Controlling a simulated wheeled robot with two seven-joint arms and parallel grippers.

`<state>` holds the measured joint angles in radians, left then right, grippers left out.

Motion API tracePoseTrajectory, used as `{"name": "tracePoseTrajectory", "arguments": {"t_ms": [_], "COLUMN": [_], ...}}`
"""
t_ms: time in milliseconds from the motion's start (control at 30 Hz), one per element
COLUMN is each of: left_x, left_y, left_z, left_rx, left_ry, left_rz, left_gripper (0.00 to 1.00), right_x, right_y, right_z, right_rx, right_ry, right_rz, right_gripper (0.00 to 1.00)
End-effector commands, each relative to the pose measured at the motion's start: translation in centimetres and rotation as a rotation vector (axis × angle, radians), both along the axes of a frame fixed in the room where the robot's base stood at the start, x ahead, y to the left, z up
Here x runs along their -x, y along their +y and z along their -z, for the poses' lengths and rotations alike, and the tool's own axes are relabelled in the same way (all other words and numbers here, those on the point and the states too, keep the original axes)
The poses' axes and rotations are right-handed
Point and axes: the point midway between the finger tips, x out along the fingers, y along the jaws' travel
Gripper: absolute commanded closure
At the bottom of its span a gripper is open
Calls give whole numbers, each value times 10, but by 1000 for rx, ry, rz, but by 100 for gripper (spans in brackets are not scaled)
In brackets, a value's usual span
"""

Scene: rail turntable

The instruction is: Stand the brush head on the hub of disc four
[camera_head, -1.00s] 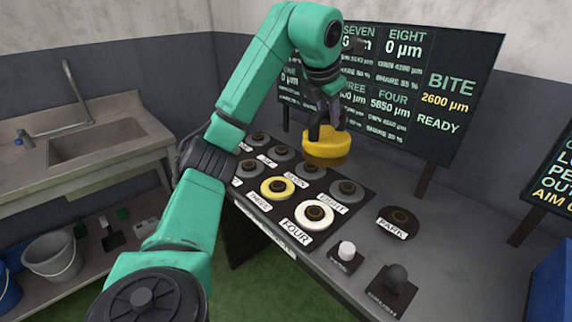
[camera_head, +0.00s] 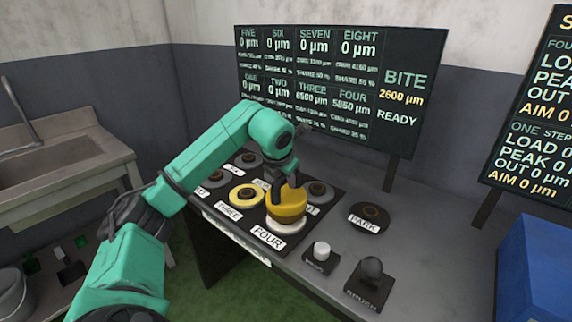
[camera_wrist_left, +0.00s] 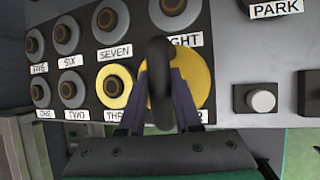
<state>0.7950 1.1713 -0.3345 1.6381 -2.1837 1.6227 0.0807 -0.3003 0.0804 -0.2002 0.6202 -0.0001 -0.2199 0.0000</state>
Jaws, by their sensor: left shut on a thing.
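The yellow brush head (camera_head: 287,208) has a dark arched handle, and my left gripper (camera_head: 291,181) is shut on that handle. In the wrist view the fingers (camera_wrist_left: 160,108) lie either side of the dark handle, with the brush head (camera_wrist_left: 198,82) below. The brush head is over disc four (camera_head: 285,227), whose white rim shows under its front edge. The hub of disc four is hidden under the brush head. I cannot tell whether the brush head touches it. It looks about upright. My right gripper is not in view.
Disc three (camera_head: 246,196) is yellow and lies to the left of disc four. Several grey discs with dark hubs fill the rest of the panel. The park spot (camera_head: 370,217), a white button (camera_head: 321,249) and a dark knob (camera_head: 371,268) lie to the right. A display board (camera_head: 325,85) stands behind.

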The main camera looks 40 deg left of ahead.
Motion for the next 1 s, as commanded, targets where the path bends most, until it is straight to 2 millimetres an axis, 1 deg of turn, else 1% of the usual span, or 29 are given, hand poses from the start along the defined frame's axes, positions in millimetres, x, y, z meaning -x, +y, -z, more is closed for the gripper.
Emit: {"name": "tracePoseTrajectory", "arguments": {"t_ms": [33,100,433,467,500,533,833,933,1000], "left_x": [0,0,-1,0,0,0,0,3,9], "left_y": [0,0,0,0,0,0,0,-2,-4], "left_z": [8,15,19,21,20,20,19,12,1], "left_rx": [-1,-1,-1,0,0,0,0,-1,-3], "left_ry": [-1,-3,-7,0,0,0,0,-2,-4], "left_rz": [1,0,0,0,0,0,0,0,0], "left_gripper": [100,100,100,60,45,38,38,38,38], "right_x": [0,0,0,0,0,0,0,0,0], "right_y": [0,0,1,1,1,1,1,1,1], "right_z": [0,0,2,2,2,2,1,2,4], "right_rx": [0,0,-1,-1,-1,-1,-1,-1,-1], "right_ry": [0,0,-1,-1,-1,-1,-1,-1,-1], "right_rz": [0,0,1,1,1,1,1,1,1], "right_gripper": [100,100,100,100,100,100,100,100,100]}}
